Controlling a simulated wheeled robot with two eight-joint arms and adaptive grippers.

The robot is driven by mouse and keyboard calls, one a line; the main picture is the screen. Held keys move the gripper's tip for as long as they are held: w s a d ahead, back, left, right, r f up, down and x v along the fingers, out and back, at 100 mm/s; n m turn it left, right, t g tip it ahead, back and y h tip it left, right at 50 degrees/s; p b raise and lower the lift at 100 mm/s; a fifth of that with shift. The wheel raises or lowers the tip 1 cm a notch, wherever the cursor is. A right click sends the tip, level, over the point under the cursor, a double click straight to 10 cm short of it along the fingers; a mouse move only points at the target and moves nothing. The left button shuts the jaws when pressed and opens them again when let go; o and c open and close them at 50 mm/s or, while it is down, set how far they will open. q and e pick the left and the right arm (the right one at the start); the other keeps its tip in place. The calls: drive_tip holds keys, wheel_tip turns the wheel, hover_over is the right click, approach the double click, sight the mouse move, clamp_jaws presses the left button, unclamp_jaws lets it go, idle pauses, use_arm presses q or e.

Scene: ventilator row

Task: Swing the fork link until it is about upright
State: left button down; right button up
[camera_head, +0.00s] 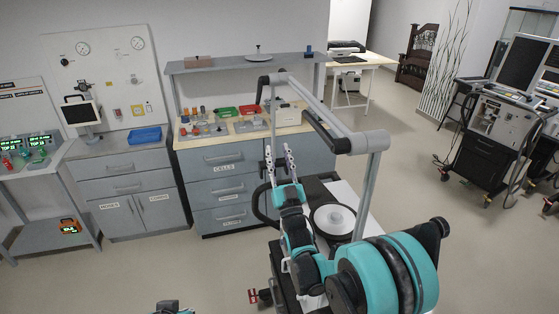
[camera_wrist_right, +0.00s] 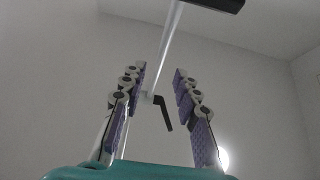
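A grey link with black end pieces, which looks like the fork link (camera_head: 312,105), slopes across the top of a grey post (camera_head: 368,190) in the head view. It lies far from upright, running from the post's top toward the back left. My right gripper (camera_head: 279,152) points up below the link's far end, with its two fingers apart and nothing between them. In the right wrist view the open right gripper (camera_wrist_right: 159,85) frames a grey bar (camera_wrist_right: 168,45) and a black hooked piece (camera_wrist_right: 165,114) beyond the fingers. I cannot tell any contact. The left fingers do not show.
A drawer bench (camera_head: 225,190) with small parts and a shelf (camera_head: 230,63) stands behind my right gripper. A white round piece (camera_head: 333,217) sits on the cart at the post's foot. A ventilator cart (camera_head: 490,130) stands at the right.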

drive_tip(key=shift+v, duration=1)
drive_tip(key=shift+r, duration=0.3)
clamp_jaws()
drive_tip(key=g+h+p, duration=0.1)
drive_tip(key=g+p, duration=0.6)
drive_tip(key=p, duration=0.1)
approach(274, 139)
drive_tip(key=w, duration=0.3)
drive_tip(key=w+a+b, duration=0.1)
drive_tip(key=w, duration=0.2)
drive_tip(key=shift+w+a+b, duration=0.2)
drive_tip(key=shift+w+b, duration=0.1)
drive_tip(key=shift+w, duration=0.05)
